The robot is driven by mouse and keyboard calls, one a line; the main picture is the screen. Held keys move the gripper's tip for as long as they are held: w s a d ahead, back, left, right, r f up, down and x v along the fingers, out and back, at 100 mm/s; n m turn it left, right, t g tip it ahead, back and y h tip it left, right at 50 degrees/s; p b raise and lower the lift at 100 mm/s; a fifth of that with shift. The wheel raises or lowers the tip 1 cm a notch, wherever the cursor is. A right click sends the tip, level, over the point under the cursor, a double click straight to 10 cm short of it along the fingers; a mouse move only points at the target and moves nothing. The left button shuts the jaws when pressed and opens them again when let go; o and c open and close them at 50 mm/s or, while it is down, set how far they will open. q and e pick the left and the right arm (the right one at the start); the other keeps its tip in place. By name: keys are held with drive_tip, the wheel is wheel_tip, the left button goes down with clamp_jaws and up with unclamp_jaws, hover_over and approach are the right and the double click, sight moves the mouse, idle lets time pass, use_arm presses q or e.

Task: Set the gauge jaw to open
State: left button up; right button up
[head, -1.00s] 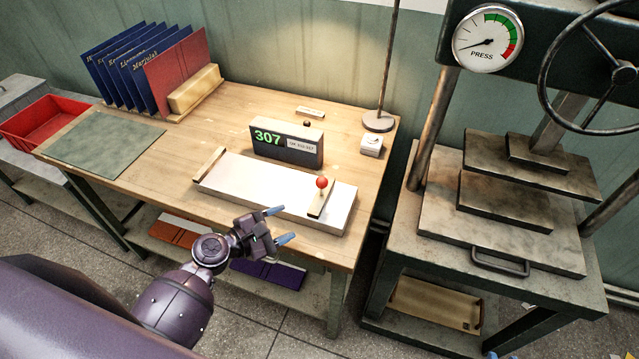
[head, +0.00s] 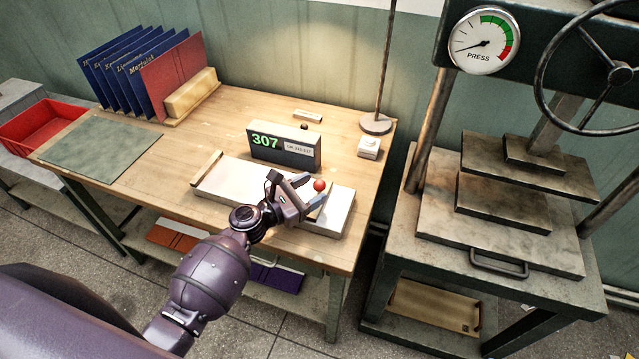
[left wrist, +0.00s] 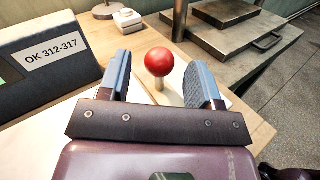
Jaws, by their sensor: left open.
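The gauge is a white plate (head: 229,180) on the wooden bench with a sliding jaw that carries a red ball knob (head: 319,185). Its dark display box (head: 285,147) behind reads 307, and a label beside the reading says OK 312-317. My left gripper (head: 314,194) is open at the knob. In the left wrist view the red knob (left wrist: 159,62) on its pale stem stands between the two blue fingers (left wrist: 162,85), with a gap on each side. The jaw bar is mostly hidden by my gripper in the head view.
A small white block with a switch (head: 369,147) and a lamp stand (head: 376,124) are at the bench's right back. A green mat (head: 100,152) and a rack of blue and red folders (head: 172,75) are at left. The press (head: 510,200) stands to the right.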

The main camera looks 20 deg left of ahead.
use_arm(q)
drive_tip(key=shift+x, duration=1.4)
clamp_jaws()
drive_tip(key=shift+s+d, duration=0.15)
drive_tip(key=shift+d, duration=2)
unclamp_jaws()
